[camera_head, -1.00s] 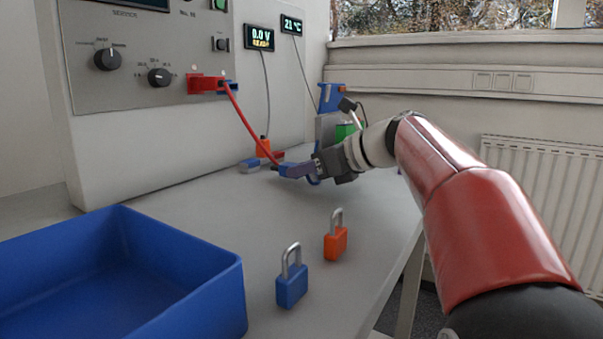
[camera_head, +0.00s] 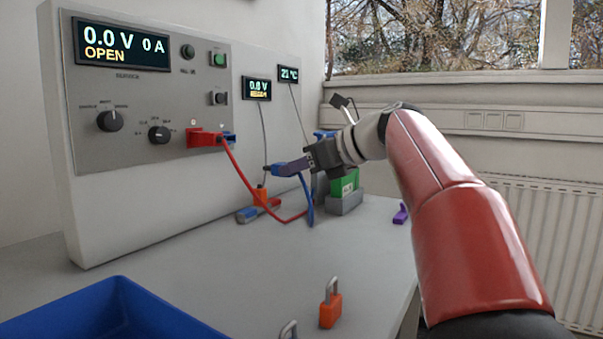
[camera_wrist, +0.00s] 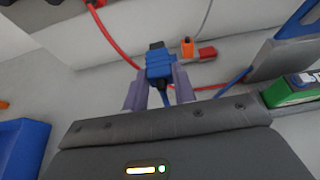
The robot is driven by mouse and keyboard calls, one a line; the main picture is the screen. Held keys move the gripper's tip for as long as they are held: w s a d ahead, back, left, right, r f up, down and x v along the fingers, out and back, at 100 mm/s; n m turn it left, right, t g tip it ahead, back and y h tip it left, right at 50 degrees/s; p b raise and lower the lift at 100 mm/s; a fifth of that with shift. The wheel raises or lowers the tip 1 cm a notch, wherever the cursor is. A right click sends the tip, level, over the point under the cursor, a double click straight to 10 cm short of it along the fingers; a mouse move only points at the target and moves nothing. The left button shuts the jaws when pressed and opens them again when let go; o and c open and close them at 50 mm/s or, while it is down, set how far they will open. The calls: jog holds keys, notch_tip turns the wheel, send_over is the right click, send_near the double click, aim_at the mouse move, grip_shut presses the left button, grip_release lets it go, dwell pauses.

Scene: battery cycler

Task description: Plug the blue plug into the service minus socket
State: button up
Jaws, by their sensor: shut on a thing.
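My gripper (camera_head: 285,168) is raised above the table in front of the cycler panel, shut on the blue plug (camera_head: 279,169). In the wrist view the blue plug (camera_wrist: 159,66) sits between the two purple-grey fingers, its dark tip pointing away from my gripper. A blue cable (camera_head: 308,203) hangs from it toward the table. A red plug (camera_head: 205,138) with a red cable sits in the panel, with a blue socket part (camera_head: 229,137) just right of it. A blue block (camera_head: 247,214) and a red block (camera_head: 272,203) lie on the table below. I cannot read which socket is service minus.
A green battery (camera_head: 345,184) in a grey holder stands behind my gripper. An orange piece (camera_head: 261,193) stands by the blocks. The red cable (camera_head: 250,186) loops under my gripper. A purple piece (camera_head: 400,214), an orange padlock (camera_head: 330,308) and a blue tray (camera_head: 110,312) are on the table.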

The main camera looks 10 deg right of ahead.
jog(key=r, duration=0.1)
jog(key=w+a+r+p, duration=0.1)
jog(key=r, duration=0.1)
jog(key=w+a+r+p, duration=0.1)
jog(key=r, duration=0.1)
jog(key=shift+r, duration=0.25)
jog(key=shift+w+a+f+p, duration=0.1)
jog(key=shift+w+a+p, duration=0.35)
jog(key=shift+w+a, duration=1.6)
jog(key=shift+w+a, duration=1.05)
jog(key=shift+a, duration=0.05)
dwell(1.8)
jog(key=o, duration=1)
